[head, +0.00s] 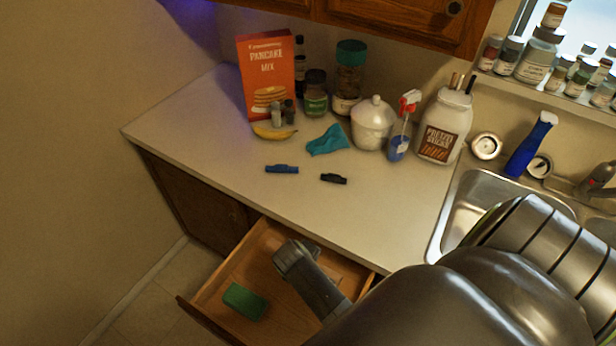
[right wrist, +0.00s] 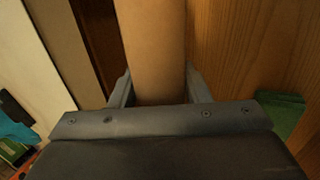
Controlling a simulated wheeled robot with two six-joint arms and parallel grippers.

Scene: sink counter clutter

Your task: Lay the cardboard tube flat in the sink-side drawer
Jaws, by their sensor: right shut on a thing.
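The brown cardboard tube (right wrist: 155,50) shows in the right wrist view, between the two fingers of my right gripper (right wrist: 157,88), which is shut on it. The tube runs away from the gripper, and its far end is out of that view. In the head view my right gripper (head: 296,262) is over the open wooden drawer (head: 215,284), and I cannot make out the tube clearly there. Whether the tube touches the drawer floor cannot be told. My left gripper is not in view.
A green block (head: 245,301) lies in the drawer's front left part. The counter (head: 225,145) above holds a pancake mix box (head: 267,75), jars, a banana (head: 273,132), a teal cloth (head: 328,140) and two clips. The sink (head: 475,195) is at the right.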

